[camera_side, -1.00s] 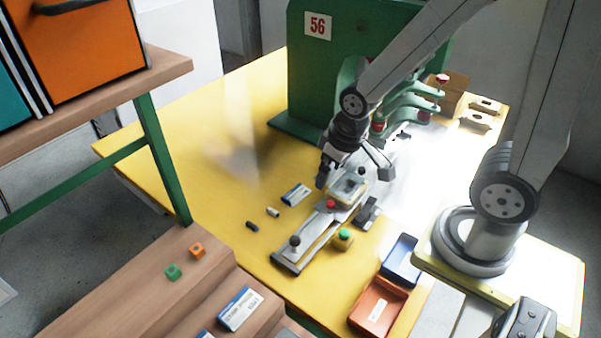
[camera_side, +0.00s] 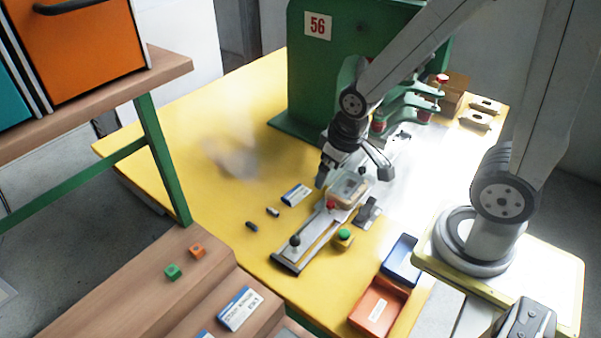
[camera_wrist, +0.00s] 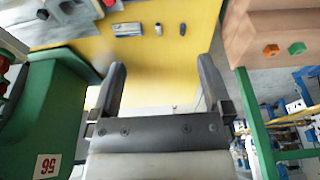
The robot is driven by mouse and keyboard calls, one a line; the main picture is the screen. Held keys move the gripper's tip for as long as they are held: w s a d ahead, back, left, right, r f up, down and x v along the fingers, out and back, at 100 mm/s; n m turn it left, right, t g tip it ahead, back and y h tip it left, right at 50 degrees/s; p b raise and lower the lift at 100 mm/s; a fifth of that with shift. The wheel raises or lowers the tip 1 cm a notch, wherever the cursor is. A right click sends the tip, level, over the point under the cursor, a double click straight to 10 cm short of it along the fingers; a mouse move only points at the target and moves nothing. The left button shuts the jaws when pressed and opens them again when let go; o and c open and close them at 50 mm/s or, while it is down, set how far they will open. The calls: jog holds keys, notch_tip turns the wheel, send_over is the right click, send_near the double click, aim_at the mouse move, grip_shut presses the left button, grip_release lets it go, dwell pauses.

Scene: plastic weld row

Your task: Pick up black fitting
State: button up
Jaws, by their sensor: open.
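The black fitting (camera_side: 252,226) is a small dark cylinder lying on the yellow table (camera_side: 190,165), left of the metal fixture (camera_side: 300,247). It also shows in the wrist view (camera_wrist: 183,29), near the top. A light grey fitting (camera_side: 273,212) lies beside it, with a blue and white box (camera_side: 296,194) further along; both show in the wrist view too. My gripper (camera_side: 322,180) is over the table by the fixture's far end, apart from the black fitting. In the wrist view its two fingers (camera_wrist: 160,85) stand wide apart with nothing between them.
A green machine marked 56 (camera_side: 318,75) stands behind my gripper. A green button box (camera_side: 343,238), a blue bin (camera_side: 402,262) and an orange bin (camera_side: 377,308) are right of the fixture. A wooden stepped shelf (camera_side: 150,290) is front left. The table's left part is clear.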

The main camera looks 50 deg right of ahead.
jog(key=w, duration=0.1)
jog(key=m+g, duration=0.3)
jog(key=m, duration=1.5)
send_over(249, 225)
notch_tip(249, 225, down, 18)
jog(key=shift+s+f, duration=0.1)
jog(key=shift+f, duration=1.65)
jog(key=shift+f, duration=0.15)
